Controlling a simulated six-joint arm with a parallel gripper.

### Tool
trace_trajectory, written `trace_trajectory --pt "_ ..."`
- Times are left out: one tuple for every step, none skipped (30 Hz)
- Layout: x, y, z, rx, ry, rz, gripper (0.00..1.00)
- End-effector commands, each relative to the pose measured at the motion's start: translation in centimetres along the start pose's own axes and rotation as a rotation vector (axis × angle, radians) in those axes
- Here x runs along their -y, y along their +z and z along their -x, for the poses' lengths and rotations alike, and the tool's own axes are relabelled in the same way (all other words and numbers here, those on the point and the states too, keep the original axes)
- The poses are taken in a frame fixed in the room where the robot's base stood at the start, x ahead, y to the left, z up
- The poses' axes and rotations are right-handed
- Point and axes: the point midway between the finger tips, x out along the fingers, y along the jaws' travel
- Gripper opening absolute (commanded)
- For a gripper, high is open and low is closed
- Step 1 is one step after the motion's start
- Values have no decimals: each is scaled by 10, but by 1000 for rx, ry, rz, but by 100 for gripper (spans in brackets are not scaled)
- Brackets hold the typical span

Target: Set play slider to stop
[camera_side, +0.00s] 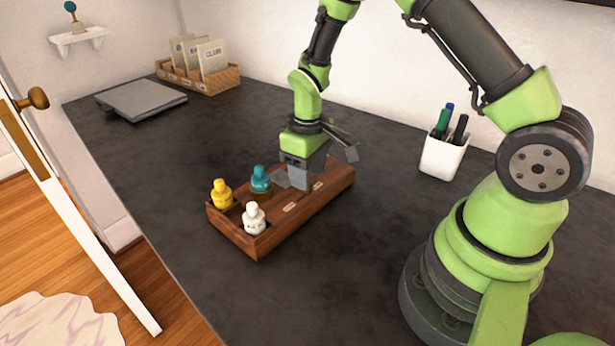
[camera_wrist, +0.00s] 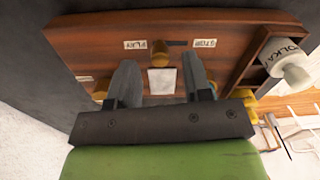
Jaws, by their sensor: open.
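The play slider is a small wooden-yellow knob (camera_wrist: 158,53) on the reddish-brown wooden box (camera_side: 262,240). In the wrist view it sits at the play end of a short dark slot, beside the PLAY label (camera_wrist: 135,44). The STOP label (camera_wrist: 204,43) is at the slot's other end, to the right. My gripper (camera_wrist: 160,72) is open and empty, its two fingers apart on either side of the knob's line and short of it in the picture. I cannot tell whether they touch the box. In the side view my gripper (camera_side: 299,184) is low over the box's top and hides the knob.
Yellow (camera_side: 221,194), teal (camera_side: 260,180) and white (camera_side: 254,219) bottles stand in the box's left end, close to my gripper. A pen cup (camera_side: 442,158) stands to the right, a grey flat device (camera_side: 141,100) and a card holder (camera_side: 199,78) at the back. The front tabletop is clear.

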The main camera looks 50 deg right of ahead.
Motion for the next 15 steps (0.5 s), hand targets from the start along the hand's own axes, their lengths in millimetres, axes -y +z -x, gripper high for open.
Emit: trace_trajectory --pt "0 0 -7 3 -1 1 45" --pt "0 0 -10 2 0 1 45" --pt "0 0 -13 1 0 1 45" --pt "0 0 -15 1 0 1 45" --pt "0 0 -16 0 0 0 45" --pt "0 0 -17 -1 0 1 45" --pt "0 0 -18 -1 0 1 45" --pt "0 0 -19 -2 0 0 45" --pt "0 0 -19 -2 0 0 45" --pt "0 0 -19 -2 0 0 45" --pt "0 0 -19 -2 0 0 45" --pt "0 0 -19 -2 0 0 45" --pt "0 0 -18 -2 0 0 45" --pt "0 0 -18 -2 0 0 45" --pt "0 0 -18 -2 0 0 38"
